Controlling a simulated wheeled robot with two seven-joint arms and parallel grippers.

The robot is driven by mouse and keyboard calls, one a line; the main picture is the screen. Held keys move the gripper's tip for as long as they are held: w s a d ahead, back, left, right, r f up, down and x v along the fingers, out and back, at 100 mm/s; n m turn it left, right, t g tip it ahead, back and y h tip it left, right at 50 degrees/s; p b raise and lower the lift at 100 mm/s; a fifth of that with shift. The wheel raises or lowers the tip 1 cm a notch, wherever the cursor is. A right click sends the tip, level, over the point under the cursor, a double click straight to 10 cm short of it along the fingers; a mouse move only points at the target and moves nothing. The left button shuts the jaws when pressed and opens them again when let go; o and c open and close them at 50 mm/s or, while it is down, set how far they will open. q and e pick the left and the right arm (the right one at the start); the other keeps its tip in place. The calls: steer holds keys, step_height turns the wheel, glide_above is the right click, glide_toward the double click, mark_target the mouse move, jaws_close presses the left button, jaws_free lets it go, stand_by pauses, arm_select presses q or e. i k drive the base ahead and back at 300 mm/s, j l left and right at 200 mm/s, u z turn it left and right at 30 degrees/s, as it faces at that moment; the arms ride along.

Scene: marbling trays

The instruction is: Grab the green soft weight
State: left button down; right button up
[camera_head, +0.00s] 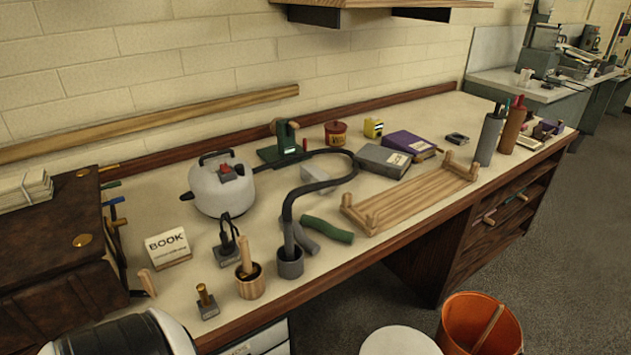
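The green soft weight (327,231) is a short, slightly curved dark green roll. It lies on the pale worktop (385,238) near the front edge, left of the wooden rack (412,197). A similar grey roll (304,239) lies just left of it, behind the grey cup (290,264). Neither of my grippers shows in the head view, so I cannot see whether they are open or shut.
A thick dark hose (287,211) rises from the grey cup and arches behind the green weight. A wooden cup (249,281) and a BOOK card (168,247) stand left. Grey and purple books (408,142) lie behind. An orange bucket (480,322) stands below, off the worktop.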

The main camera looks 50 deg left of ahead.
mark_target(342, 235)
steer(key=u, duration=1.4)
